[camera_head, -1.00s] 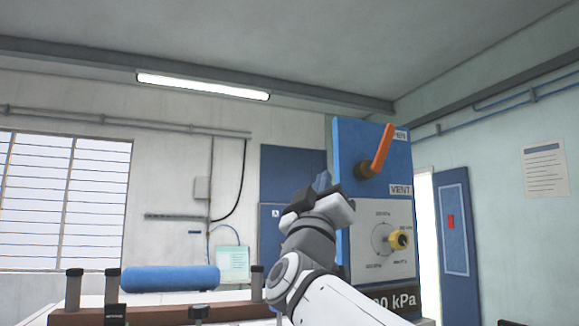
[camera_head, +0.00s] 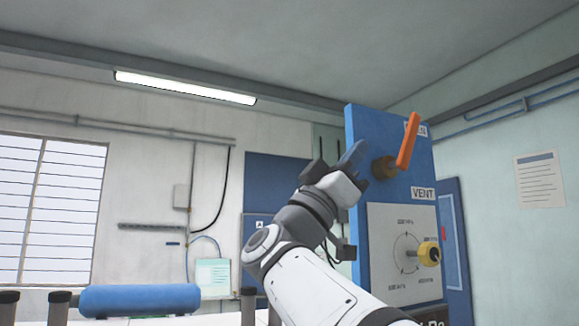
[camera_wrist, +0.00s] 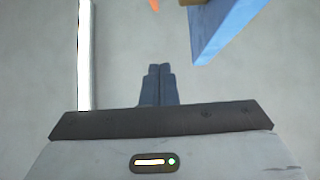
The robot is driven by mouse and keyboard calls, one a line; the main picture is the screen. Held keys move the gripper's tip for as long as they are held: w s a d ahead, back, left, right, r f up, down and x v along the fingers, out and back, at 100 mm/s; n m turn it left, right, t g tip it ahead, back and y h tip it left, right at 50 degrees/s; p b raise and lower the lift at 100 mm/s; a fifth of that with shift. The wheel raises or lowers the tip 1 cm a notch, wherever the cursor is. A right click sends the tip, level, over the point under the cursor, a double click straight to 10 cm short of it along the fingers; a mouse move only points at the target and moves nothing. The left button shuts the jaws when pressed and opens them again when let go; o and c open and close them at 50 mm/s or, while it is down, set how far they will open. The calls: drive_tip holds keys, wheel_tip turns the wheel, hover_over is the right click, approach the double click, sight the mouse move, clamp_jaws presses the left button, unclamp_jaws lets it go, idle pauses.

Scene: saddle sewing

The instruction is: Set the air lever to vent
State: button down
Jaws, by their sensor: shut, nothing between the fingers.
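The orange air lever (camera_head: 408,141) sits on the upper part of the blue panel (camera_head: 362,230), turned on a brass pivot (camera_head: 384,167). It points up and slightly right, toward a partly covered label at the panel's top right. The VENT label (camera_head: 423,193) is below it. My gripper (camera_head: 354,154) is shut and empty, just left of the pivot, apart from the lever as far as I can tell. In the wrist view the shut fingers (camera_wrist: 159,71) point upward; a bit of the orange lever (camera_wrist: 154,5) shows at the top edge.
A dial with a yellow knob (camera_head: 429,253) stands on the panel's lower white plate. The panel's blue edge (camera_wrist: 222,35) is right of my fingers in the wrist view. A blue roll (camera_head: 140,300) lies at lower left. Open air lies left of my gripper.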

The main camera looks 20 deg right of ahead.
wheel_tip(320, 180, up, 8)
drive_tip(key=p, duration=0.5)
hover_over(400, 156)
drive_tip(key=a, duration=0.3)
drive_tip(key=shift+d+f, duration=1)
drive_tip(key=shift+d, duration=0.25)
drive_tip(key=shift+d+f, duration=0.25)
drive_tip(key=shift+d, duration=0.05)
drive_tip(key=shift+r+y+p, duration=0.15)
drive_tip(key=shift+y+p, duration=0.15)
drive_tip(key=shift+p, duration=0.2)
